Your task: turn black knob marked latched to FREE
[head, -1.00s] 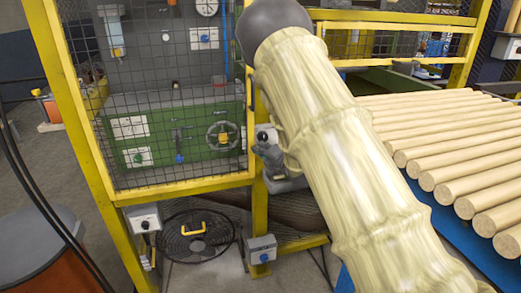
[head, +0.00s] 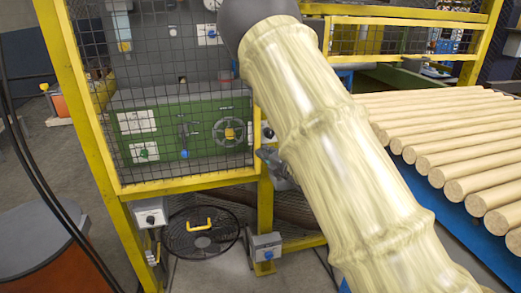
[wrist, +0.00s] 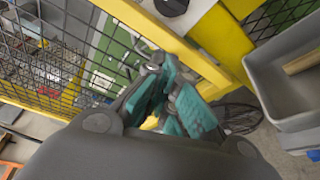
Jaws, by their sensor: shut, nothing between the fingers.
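A black knob (head: 268,133) on a pale plate sits on the yellow post, partly covered by my arm in the head view. A black knob on a white plate (wrist: 172,4) also shows at the top edge of the wrist view, cut off by the frame. Its marking cannot be read. My gripper (head: 271,160) is just below the knob in the head view, mostly hidden behind my arm. In the wrist view my gripper (wrist: 168,75) has its teal-padded fingers shut and empty, below and apart from the knob, in front of the yellow rail.
Yellow mesh guarding (head: 175,185) covers the green machine. Another box with a black knob (head: 150,219) is lower left, and a box with a blue knob (head: 267,254) is low centre. A grey bin (wrist: 285,85) stands right in the wrist view. Wood rods (head: 450,140) lie at right.

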